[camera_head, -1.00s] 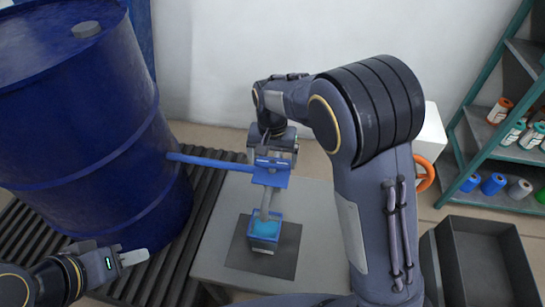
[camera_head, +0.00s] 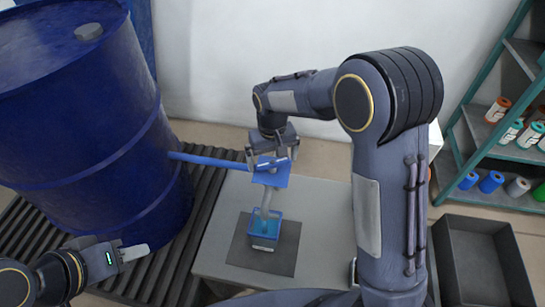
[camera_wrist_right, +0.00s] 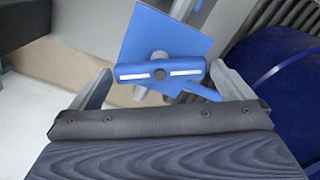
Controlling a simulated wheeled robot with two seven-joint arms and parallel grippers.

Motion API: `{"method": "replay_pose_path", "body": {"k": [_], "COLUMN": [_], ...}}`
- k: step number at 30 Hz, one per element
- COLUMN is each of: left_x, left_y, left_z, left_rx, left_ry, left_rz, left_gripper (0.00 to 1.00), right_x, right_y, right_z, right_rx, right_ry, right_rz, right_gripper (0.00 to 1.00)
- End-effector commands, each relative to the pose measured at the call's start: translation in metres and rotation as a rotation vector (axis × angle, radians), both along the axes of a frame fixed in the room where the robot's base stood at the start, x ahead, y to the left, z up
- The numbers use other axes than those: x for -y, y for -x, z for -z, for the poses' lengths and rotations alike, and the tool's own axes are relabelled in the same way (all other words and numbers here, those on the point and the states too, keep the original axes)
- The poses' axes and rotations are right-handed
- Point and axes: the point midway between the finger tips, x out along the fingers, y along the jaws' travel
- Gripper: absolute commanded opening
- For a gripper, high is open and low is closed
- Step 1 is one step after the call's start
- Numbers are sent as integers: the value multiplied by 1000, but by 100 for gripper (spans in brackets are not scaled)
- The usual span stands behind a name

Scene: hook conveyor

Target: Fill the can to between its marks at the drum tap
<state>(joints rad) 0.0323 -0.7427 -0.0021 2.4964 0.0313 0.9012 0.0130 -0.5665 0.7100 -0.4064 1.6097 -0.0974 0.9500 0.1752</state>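The blue drum (camera_head: 85,130) stands at the left, and a blue pipe (camera_head: 205,160) runs from it to the tap (camera_head: 272,179). The tap's blue handle bar (camera_wrist_right: 160,70) with white stripes lies between my right gripper's spread fingers (camera_wrist_right: 162,75); whether they touch it I cannot tell. In the head view my right gripper (camera_head: 272,152) is over the tap. A grey spout hangs down to the blue can (camera_head: 264,239), which stands on a dark mat (camera_head: 285,258). The can's marks and liquid level are unclear. My left gripper (camera_head: 134,253) is beside the drum, apart from the can.
The mat lies on a grey table (camera_head: 320,215). A roller conveyor (camera_head: 165,275) runs under the drum. At the right are a dark empty bin (camera_head: 480,260) and a teal-framed shelf (camera_head: 500,150) with several bottles and rolls. My right arm crosses above the table.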

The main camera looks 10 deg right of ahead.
Motion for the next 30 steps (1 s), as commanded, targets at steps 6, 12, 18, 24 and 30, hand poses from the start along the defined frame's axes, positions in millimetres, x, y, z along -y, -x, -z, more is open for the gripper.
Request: {"method": "replay_pose_path", "body": {"k": [6,12,18,24,30], "left_x": [0,0,0,0,0], "left_y": [0,0,0,0,0], "left_z": [-2,-6,-8,-9,-9], "left_rx": [0,0,0,0,0], "left_ry": [0,0,0,0,0], "left_rz": [0,0,0,0,0], "left_gripper": [36,36,36,36,36], "right_x": [-1,0,0,0,0], "right_y": [-1,-1,0,0,0], "right_z": [-13,-48,-73,-78,-78], "right_rx": [3,4,2,0,0], "right_ry": [-1,-2,-1,0,0], "right_rz": [0,1,0,0,0], "right_gripper": [100,100,100,100,100]}}
